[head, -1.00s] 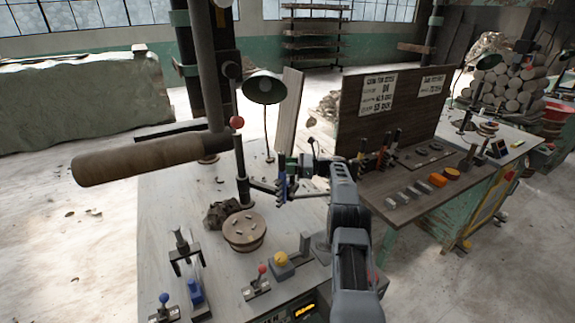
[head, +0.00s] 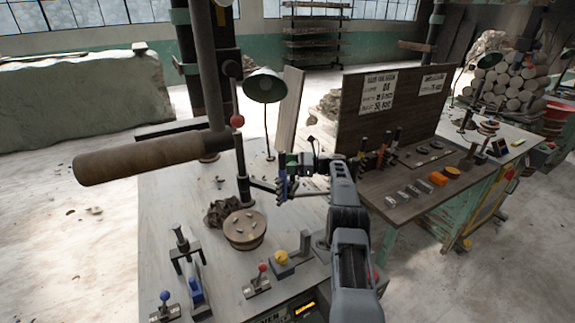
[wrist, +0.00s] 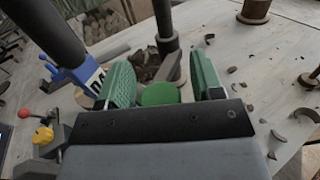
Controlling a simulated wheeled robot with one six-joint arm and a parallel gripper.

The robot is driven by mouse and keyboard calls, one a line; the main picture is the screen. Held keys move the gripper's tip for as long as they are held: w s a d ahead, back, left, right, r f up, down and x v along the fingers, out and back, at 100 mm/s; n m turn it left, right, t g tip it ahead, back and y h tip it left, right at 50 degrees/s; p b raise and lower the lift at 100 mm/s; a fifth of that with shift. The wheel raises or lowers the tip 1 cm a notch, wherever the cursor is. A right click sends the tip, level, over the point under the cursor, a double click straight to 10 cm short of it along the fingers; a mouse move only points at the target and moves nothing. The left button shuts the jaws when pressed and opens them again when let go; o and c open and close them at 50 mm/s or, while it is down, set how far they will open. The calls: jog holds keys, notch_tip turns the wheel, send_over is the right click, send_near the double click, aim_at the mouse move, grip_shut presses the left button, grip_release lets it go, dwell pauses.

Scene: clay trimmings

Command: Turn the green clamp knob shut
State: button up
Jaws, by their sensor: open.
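The green clamp knob (wrist: 160,94) shows as a round green disc in the middle of the wrist view. My gripper (wrist: 160,85) has its two green ribbed pads on either side of the knob, with a visible gap on the right; at the left pad I cannot tell whether they touch. The jaws are open. In the head view my gripper (head: 288,176) is by the upright post (head: 242,170) on the bench, at the blue clamp part. The knob cannot be made out clearly there. A blue part (wrist: 65,75) with a white label sits left of the knob in the wrist view.
A round wooden disc (head: 244,232) and a brown clay lump (head: 220,212) lie below the post. A green lamp (head: 264,88) stands behind. A red-knobbed lever (head: 258,280) and a yellow button (head: 281,258) are at the front.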

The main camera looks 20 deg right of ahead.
jog(key=shift+m+t+h+b, duration=0.3)
jog(key=shift+m+t+b, duration=0.1)
jog(key=shift+t, duration=0.2)
